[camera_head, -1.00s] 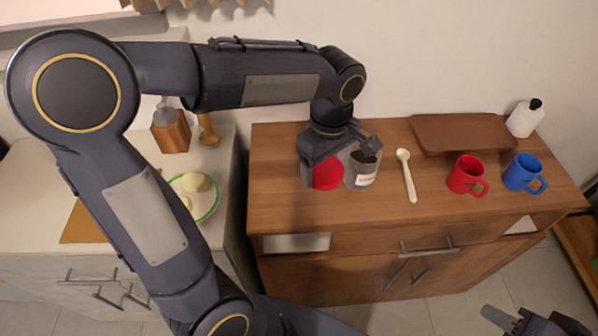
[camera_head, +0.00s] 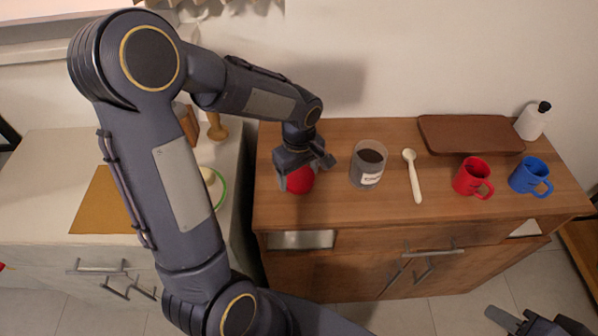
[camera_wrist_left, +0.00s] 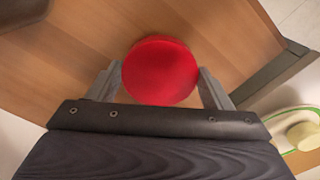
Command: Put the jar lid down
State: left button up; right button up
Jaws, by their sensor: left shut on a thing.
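The red round jar lid (camera_head: 300,180) is between the fingers of my left gripper (camera_head: 298,174), over the left end of the wooden cabinet top. In the left wrist view the lid (camera_wrist_left: 160,71) fills the space between the two grey fingers (camera_wrist_left: 160,88). I cannot tell whether the lid touches the wood. The glass jar (camera_head: 368,165) stands open just right of the gripper, with dark contents and a white label. My right gripper (camera_head: 535,322) shows partly at the bottom right corner; its jaw state is unclear.
A light spoon (camera_head: 413,176) lies right of the jar. A red mug (camera_head: 471,177), a blue mug (camera_head: 530,176), a brown tray (camera_head: 470,134) and a white bottle (camera_head: 532,120) are further right. Bare cabinet top (camera_head: 330,205) lies in front of the jar.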

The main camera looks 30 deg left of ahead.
aim_at(299, 178)
pick_arm(q)
jog(key=shift+f, duration=0.2)
jog(key=o, duration=0.9)
jog(key=shift+r, duration=0.1)
notch_tip(299, 178, up, 12)
jog(key=s+d+m+t+h, duration=0.1)
jog(key=s+m+t, duration=0.1)
jog(key=s, duration=0.3)
jog(key=s+d+m+t+h, duration=0.1)
jog(key=s+m, duration=0.4)
jog(key=s, duration=0.1)
jog(key=s+d+m+t+h, duration=0.1)
jog(key=s+m+t, duration=0.1)
jog(key=s+m, duration=0.2)
jog(key=shift+s+d+r+t+h, duration=0.15)
jog(key=shift+s+d+h, duration=0.05)
jog(key=shift+s, duration=0.25)
jog(key=shift+s+d+r+t+h, duration=0.1)
jog(key=shift+s+d+t+h, duration=0.1)
jog(key=shift+s, duration=0.25)
